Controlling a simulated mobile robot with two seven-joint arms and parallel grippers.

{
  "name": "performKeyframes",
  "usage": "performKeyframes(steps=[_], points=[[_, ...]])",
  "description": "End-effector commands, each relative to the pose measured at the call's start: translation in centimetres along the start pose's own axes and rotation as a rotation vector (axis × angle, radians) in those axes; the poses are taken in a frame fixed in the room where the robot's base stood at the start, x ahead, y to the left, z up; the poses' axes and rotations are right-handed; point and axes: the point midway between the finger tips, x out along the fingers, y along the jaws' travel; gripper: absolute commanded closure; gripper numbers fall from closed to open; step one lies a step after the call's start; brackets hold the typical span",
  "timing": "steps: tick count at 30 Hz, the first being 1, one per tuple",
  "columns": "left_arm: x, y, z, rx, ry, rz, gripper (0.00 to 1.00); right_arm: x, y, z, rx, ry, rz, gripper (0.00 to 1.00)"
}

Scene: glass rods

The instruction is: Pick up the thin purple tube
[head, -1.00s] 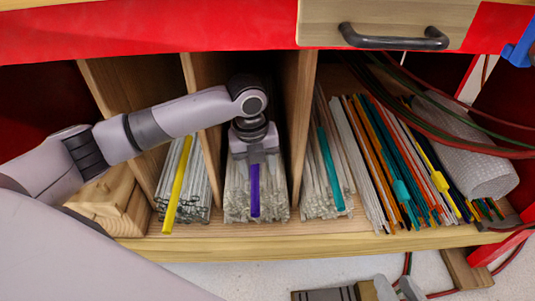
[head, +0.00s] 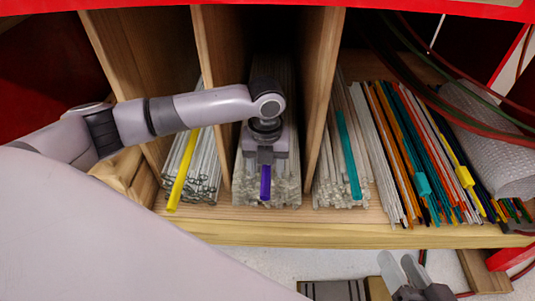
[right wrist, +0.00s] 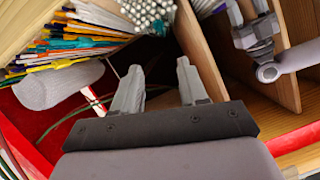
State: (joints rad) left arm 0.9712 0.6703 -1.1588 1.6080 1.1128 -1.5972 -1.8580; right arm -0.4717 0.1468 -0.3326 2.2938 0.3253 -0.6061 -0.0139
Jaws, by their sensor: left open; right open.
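The thin purple tube (head: 265,185) lies on the bundle of clear glass rods (head: 245,185) in the second compartment. Only its front end shows; the rest is hidden under my left gripper. My left gripper (head: 265,158) is directly above the tube, inside that compartment. Its jaws are open, but its fingertips are hard to make out, and I cannot tell whether they touch the tube. My right gripper (head: 404,270) is open and empty in front of the shelf, low in the head view. Its two fingers also show in the right wrist view (right wrist: 160,85), with nothing between them.
Wooden dividers (head: 322,85) stand close on both sides of the compartment. A yellow tube (head: 183,172) lies on rods to the left, a teal tube (head: 349,160) to the right. Several coloured rods (head: 410,150) and a mesh roll (head: 490,135) fill the right side. Cables hang above them.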

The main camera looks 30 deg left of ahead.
Motion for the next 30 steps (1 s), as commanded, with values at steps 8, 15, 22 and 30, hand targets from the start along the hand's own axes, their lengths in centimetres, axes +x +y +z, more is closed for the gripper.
performKeyframes(steps=[8,15,22,30], points=[[-0.1,0.0,0.0,0.000,0.000,0.000,1.00,0.0,0.0,-0.1,-0.001,0.000,0.000,0.57],[-0.2,-0.1,0.0,0.000,-0.001,-0.001,1.00,0.0,0.0,-0.1,-0.001,0.000,0.001,0.57],[-3.5,-0.1,0.1,0.000,-0.003,-0.003,1.00,-0.5,-0.2,-1.3,-0.014,-0.009,0.013,0.57],[-8.7,-0.1,0.1,0.000,-0.002,-0.002,1.00,-1.9,1.4,-0.7,-0.088,-0.056,0.107,0.57]])
